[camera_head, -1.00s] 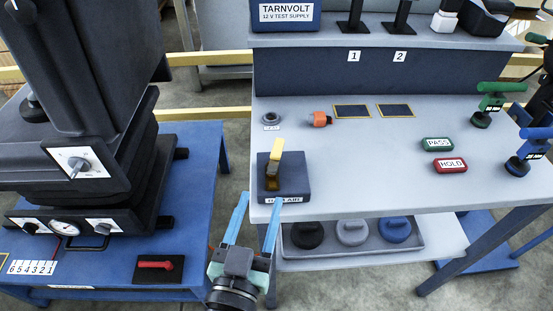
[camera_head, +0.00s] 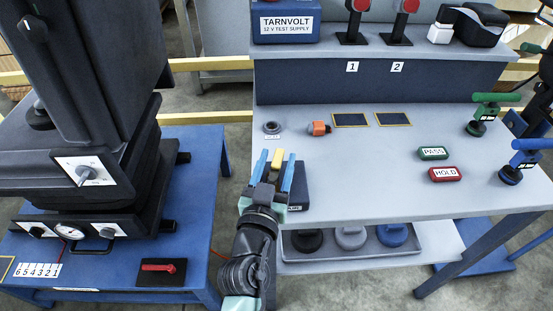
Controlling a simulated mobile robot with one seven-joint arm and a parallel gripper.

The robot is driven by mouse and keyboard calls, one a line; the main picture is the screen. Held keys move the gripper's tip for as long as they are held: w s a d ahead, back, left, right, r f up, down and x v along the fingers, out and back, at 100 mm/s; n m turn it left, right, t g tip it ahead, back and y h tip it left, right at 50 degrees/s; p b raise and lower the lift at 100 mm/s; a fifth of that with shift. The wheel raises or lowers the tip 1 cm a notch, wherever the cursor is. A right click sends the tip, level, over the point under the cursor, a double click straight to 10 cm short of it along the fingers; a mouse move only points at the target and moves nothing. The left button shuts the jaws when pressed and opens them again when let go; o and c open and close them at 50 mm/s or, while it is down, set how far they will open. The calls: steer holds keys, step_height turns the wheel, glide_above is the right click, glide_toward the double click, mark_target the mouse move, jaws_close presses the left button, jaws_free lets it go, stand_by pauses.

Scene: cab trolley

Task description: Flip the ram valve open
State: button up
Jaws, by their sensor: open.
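The ram valve is a dark blue-grey box (camera_head: 299,184) at the left front of the grey bench, its front label partly covered and ending in "AIR". Its yellow lever (camera_head: 278,158) shows between the blue fingers of my gripper (camera_head: 277,155). My gripper is open, one finger on each side of the lever in the picture. I cannot tell whether either finger touches it. My wrist and fingers hide the lever's lower part and the left of the box.
An orange connector (camera_head: 319,128) and a dark ring (camera_head: 271,127) lie behind the valve. A green PASS block (camera_head: 432,153) and red HOLD block (camera_head: 445,174) lie to the right. A dark press (camera_head: 80,130) stands on the blue trolley at left. The bench's middle is clear.

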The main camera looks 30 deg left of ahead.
steer(key=shift+c, duration=0.2)
jaws_close()
stand_by(1.3)
